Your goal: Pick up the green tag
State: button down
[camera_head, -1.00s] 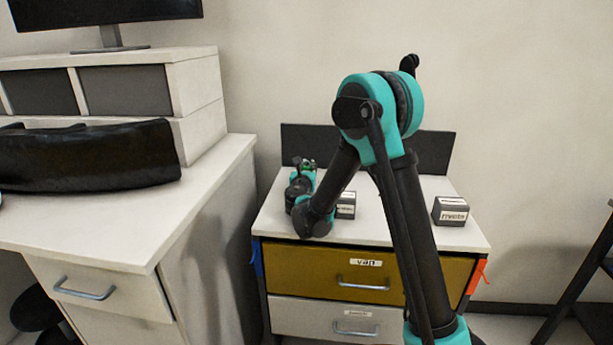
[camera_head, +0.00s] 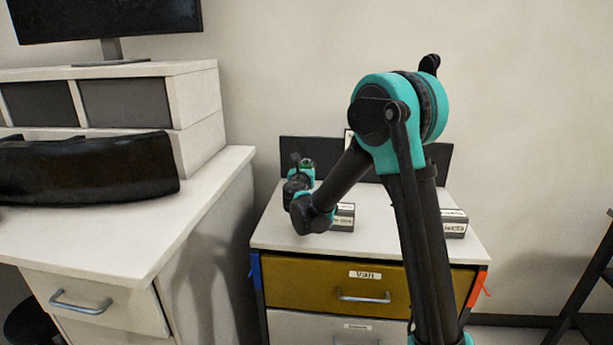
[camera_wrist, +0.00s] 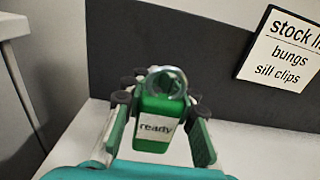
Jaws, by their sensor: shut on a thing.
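The green tag (camera_wrist: 158,112) has a white label reading "ready" and a clear ring at its top. It sits between the fingers of my gripper (camera_wrist: 160,105) in the wrist view, and the gripper is shut on it. In the head view my gripper (camera_head: 302,172) is over the back left part of the white cabinet top (camera_head: 285,231). Only a small bit of green shows there, and the tag's outline is too small to make out. The wrist view does not clearly show how far the tag is above the surface.
A dark back panel (camera_wrist: 200,45) stands behind, with a "stock" sign (camera_wrist: 285,48) on it. Two small labelled blocks (camera_head: 343,217) (camera_head: 454,223) sit on the cabinet top. A white desk (camera_head: 190,205) stands at the left. A yellow drawer (camera_head: 300,284) labelled "van" is below.

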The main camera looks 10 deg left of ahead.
notch_tip(320, 180, up, 15)
jog(key=shift+f, duration=0.15)
dwell(0.7)
